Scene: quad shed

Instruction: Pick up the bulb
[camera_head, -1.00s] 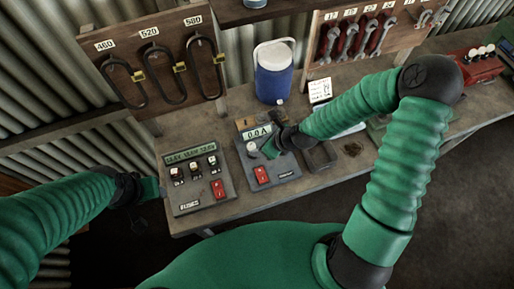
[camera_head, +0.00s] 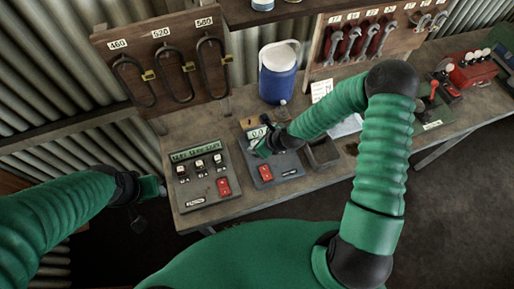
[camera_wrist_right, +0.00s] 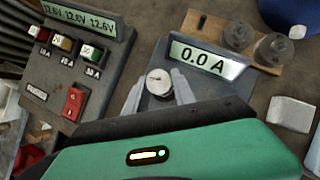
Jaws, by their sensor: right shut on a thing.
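In the head view, a bulb (camera_head: 283,112) shows behind the meter box. My right gripper (camera_wrist_right: 158,90) is over the grey meter box (camera_wrist_right: 205,96) with its fingers either side of a round silver-white piece (camera_wrist_right: 159,79). It is shut on this piece; I cannot tell whether it is a bulb's end. In the head view, my right gripper (camera_head: 262,148) hides the piece. My left gripper (camera_head: 152,188) is at the bench's left edge, fingers unclear.
The fuse box (camera_head: 196,190) with a red switch stands left of the meter box. A blue-and-white jug (camera_head: 278,72) is behind. A dark tray (camera_head: 322,153) lies to the right. Hanging shackles (camera_head: 165,65) and wrenches (camera_head: 365,40) line the wall.

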